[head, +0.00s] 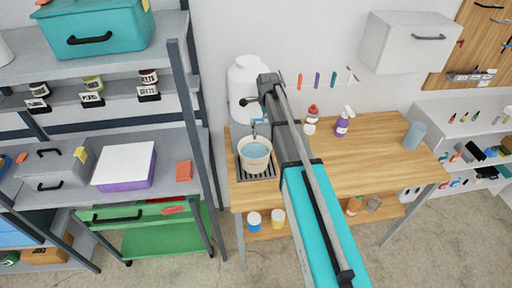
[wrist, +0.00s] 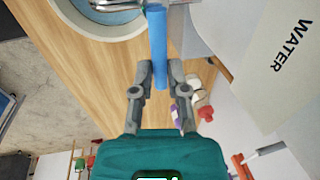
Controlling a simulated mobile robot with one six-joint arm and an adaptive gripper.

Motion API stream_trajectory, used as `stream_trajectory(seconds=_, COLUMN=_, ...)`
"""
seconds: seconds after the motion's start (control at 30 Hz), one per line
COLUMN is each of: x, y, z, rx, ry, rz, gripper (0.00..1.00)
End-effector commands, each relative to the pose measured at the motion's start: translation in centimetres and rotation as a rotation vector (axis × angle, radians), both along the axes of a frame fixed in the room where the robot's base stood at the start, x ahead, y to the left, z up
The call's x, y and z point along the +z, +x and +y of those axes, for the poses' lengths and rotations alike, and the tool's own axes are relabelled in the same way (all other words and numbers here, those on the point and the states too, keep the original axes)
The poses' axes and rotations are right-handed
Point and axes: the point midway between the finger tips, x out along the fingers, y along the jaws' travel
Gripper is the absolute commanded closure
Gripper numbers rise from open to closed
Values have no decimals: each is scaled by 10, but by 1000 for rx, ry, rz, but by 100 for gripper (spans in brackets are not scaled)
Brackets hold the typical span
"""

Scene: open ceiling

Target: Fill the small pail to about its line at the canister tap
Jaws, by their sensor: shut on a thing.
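The small pail (head: 256,166), pale and round, stands upright on a dark slatted tray (head: 244,178) at the left end of the bench. Bluish water shows inside it; I cannot make out its line. The white canister (head: 246,76) stands behind it, and its tap (head: 254,127) is over the pail. In the wrist view, my gripper (wrist: 159,70) is shut on the blue tap lever (wrist: 158,35). The pail's rim (wrist: 128,29) shows at the top, with the metal spout above it. The canister's side (wrist: 262,75) reads WATER. The arm hides my fingers in the head view.
A purple spray bottle (head: 342,125), a red-capped bottle (head: 311,122) and a grey-blue cup (head: 414,136) stand on the wooden bench (head: 375,150). A loaded grey shelf (head: 185,150) stands close on the left. The bench middle is mostly clear.

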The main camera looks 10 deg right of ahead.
Motion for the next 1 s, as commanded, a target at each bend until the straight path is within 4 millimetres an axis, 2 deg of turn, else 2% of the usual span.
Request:
stream_trajectory(seconds=0.67, x=1, y=6, z=0, rx=66, ry=1, rz=-7, gripper=100)
stream_trajectory(seconds=0.7, x=1, y=6, z=0, rx=66, ry=1, rz=-7, gripper=72)
stream_trajectory(seconds=0.8, x=1, y=6, z=0, rx=65, ry=0, rz=-6, gripper=53)
stream_trajectory(seconds=0.9, x=0, y=5, z=0, rx=64, ry=1, rz=-5, gripper=39)
stream_trajectory(seconds=1.0, x=0, y=5, z=0, rx=64, ry=1, rz=-3, gripper=39)
